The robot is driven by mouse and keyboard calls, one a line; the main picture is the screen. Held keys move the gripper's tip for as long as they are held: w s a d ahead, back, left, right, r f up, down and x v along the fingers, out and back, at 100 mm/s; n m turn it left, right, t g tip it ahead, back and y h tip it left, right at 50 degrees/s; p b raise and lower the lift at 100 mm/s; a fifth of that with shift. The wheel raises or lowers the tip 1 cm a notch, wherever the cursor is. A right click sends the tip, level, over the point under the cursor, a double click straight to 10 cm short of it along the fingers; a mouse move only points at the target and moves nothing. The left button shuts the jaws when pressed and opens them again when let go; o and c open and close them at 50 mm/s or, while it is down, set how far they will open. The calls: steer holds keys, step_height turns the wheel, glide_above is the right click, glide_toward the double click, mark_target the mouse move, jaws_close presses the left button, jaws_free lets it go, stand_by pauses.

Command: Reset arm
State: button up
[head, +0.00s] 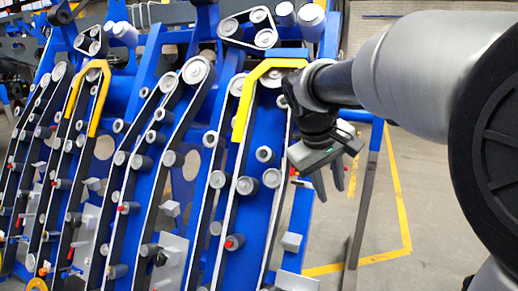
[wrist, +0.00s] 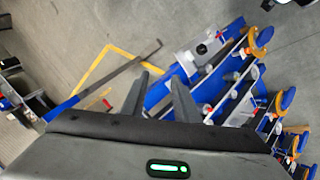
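My gripper (head: 337,182) hangs at the end of my arm, which enters from the right in the head view. It is beside the right edge of the blue harvester chassis (head: 257,218), with its fingers pointing down. In the wrist view my gripper (wrist: 158,88) shows two dark fingers standing apart with nothing between them. The chassis (wrist: 158,92) lies beyond the fingers in that view, towards the right. I cannot tell the exact distance from the fingers to the chassis.
Black belts, grey rollers and a yellow guard (head: 260,80) cover the chassis on the left. A dark slanted post (head: 364,200) stands behind my gripper. Yellow lines (head: 402,205) mark the grey floor, which is mostly clear at the right.

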steer(key=s+a+f+m+y+p, duration=0.1)
steer(key=s+f+m, duration=0.1)
steer(key=s, duration=0.9)
steer(key=s+f+m+t+y+p, duration=0.1)
steer(key=s+f+m+y, duration=0.1)
steer(key=s, duration=0.9)
steer(key=shift+s+a+t+y, duration=0.3)
steer(key=shift+s+a, duration=0.05)
steer(key=shift+o, duration=0.2)
